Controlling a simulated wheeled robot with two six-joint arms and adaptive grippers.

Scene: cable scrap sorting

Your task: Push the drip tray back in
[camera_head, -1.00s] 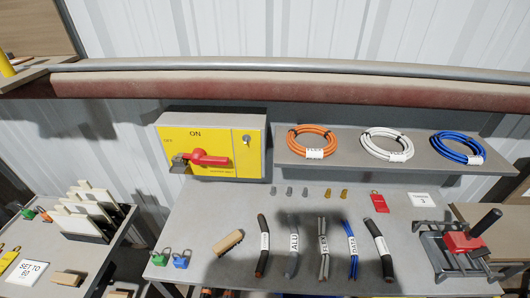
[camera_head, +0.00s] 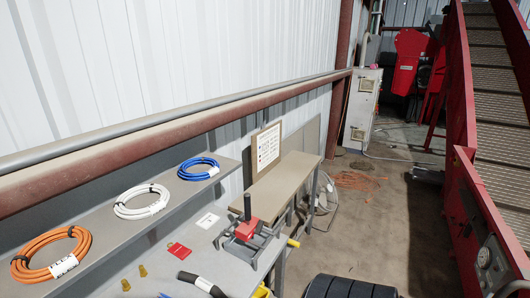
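I cannot make out a drip tray in the head view. Neither of my grippers is in view. A large red inclined conveyor (camera_head: 462,165) with ribbed steps stands at the right, and a control panel (camera_head: 490,258) is on its near side. A pale cabinet (camera_head: 360,108) and a red machine (camera_head: 408,60) stand at the far end. Any tray at these machines is hidden or too small to tell.
A workbench (camera_head: 230,268) along the left wall carries a red clamp tool (camera_head: 247,230) with a black handle. Orange (camera_head: 50,255), white (camera_head: 140,202) and blue (camera_head: 199,169) coils lie on the shelf. A dark ribbed object (camera_head: 350,287) is at bottom. Concrete floor (camera_head: 390,225) is open between bench and conveyor.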

